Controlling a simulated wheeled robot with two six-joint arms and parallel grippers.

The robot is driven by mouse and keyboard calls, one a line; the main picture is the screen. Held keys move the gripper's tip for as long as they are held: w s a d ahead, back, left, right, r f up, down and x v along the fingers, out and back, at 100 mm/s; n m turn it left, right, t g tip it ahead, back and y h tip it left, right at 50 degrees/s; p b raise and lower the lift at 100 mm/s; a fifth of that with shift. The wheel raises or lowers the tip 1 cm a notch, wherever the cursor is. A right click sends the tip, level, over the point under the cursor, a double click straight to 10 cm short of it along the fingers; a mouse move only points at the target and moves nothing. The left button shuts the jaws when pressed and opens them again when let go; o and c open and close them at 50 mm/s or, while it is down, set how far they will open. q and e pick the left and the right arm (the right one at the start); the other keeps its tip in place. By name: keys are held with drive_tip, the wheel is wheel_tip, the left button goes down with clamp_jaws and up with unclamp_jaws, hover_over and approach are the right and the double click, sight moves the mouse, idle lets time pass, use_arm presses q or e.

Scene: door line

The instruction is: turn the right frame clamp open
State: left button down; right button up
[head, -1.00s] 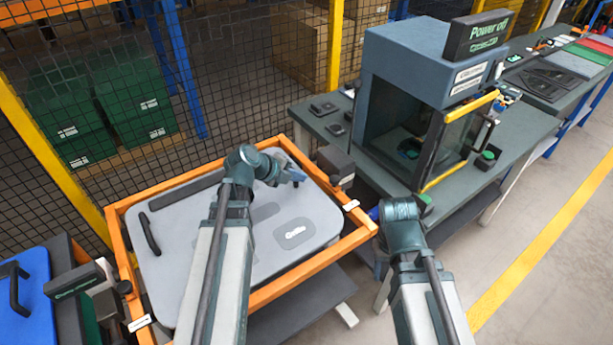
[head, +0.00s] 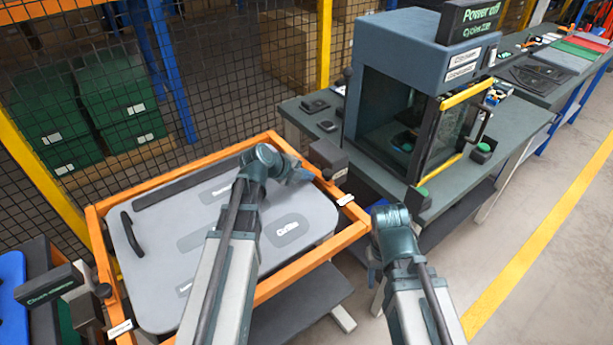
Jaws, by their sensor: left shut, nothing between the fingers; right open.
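The right frame clamp (head: 328,157) is a dark block with a small round knob, at the right side of the orange frame (head: 300,279). A grey panel (head: 322,217) lies within the frame. My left gripper (head: 301,174) is shut and empty, just left of the clamp's knob; I cannot tell whether they touch. My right gripper (head: 373,262) is open, low beside the frame's right corner, partly hidden by its own wrist. The left frame clamp (head: 50,283) is a similar dark block at the frame's left side.
A blue-grey machine (head: 415,50) with a yellow-edged door stands on a bench (head: 520,115) to the right. A mesh fence with a yellow post (head: 325,45) runs behind the frame. Green crates (head: 125,95) sit behind the mesh. Floor at the right is clear.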

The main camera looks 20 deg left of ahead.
use_arm(q)
drive_tip(key=shift+w+d+r, duration=0.1)
drive_tip(key=shift+w+d, duration=0.05)
drive_tip(key=shift+w, duration=0.4)
drive_tip(key=shift+r, duration=0.25)
drive_tip(key=p+v, duration=0.9)
drive_tip(key=v, duration=0.4)
drive_tip(key=shift+s, duration=0.45)
drive_tip(key=shift+f, duration=0.1)
